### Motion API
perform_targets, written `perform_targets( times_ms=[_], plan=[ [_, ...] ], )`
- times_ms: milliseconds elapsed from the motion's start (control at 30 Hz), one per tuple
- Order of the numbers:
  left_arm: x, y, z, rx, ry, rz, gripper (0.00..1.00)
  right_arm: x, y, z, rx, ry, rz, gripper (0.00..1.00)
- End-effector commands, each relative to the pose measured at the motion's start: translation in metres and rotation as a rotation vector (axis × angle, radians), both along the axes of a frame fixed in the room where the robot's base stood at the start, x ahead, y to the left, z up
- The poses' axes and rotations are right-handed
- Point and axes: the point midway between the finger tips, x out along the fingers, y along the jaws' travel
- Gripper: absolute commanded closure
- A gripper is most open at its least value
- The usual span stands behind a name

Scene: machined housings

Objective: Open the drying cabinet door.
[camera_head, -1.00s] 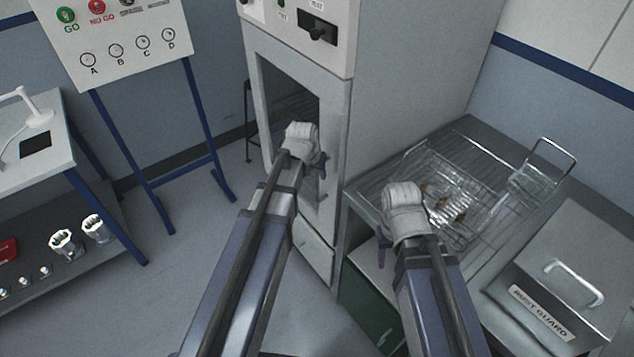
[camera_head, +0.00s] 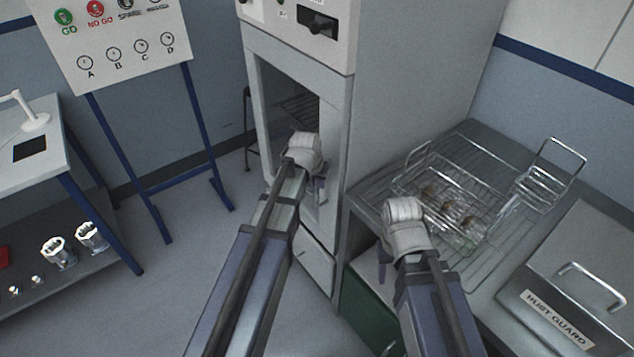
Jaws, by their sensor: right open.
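The drying cabinet (camera_head: 425,75) is a tall light-grey box in the middle of the view. Its front door (camera_head: 338,120) has a pale frame around a dark window, with a wire rack visible behind it. The door looks closed, though my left arm hides part of its lower half. My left gripper (camera_head: 320,187) is in front of the door's lower right part; its fingers are mostly hidden behind my wrist, so contact and opening cannot be seen. The door handle cannot be made out. My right gripper (camera_head: 383,262) is open, pointing down beside the bench's left edge, right of the cabinet.
A wire basket (camera_head: 490,232) holding small brownish parts stands on the bench right of the cabinet. A sign board (camera_head: 125,45) on blue legs and a table (camera_head: 60,160) stand left. Floor between is clear.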

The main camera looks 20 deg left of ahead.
Motion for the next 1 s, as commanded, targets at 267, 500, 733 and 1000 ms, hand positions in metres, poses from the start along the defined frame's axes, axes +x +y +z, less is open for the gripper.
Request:
perform_targets(
  times_ms=[267, 500, 733, 1000],
  plan=[
    [-0.0001, 0.0, 0.0, 0.0, 0.0, 0.0, 1.0, 0.0, 0.0, 0.0, 0.0, 0.0, 0.0, 0.5],
    [-0.0001, 0.0, 0.0, 0.0, 0.0, 0.0, 1.0, 0.0, 0.0, -0.0001, 0.0, 0.0, 0.0, 0.5],
    [-0.0001, 0.0, -0.0001, 0.0, 0.0, 0.0, 1.0, 0.0, 0.0, -0.0001, 0.0, 0.0, 0.0, 0.5],
    [-0.0001, 0.0, -0.0001, 0.0, 0.0, 0.0, 1.0, 0.0, 0.0, -0.0001, 0.0, 0.0, 0.0, 0.5]
  ],
)
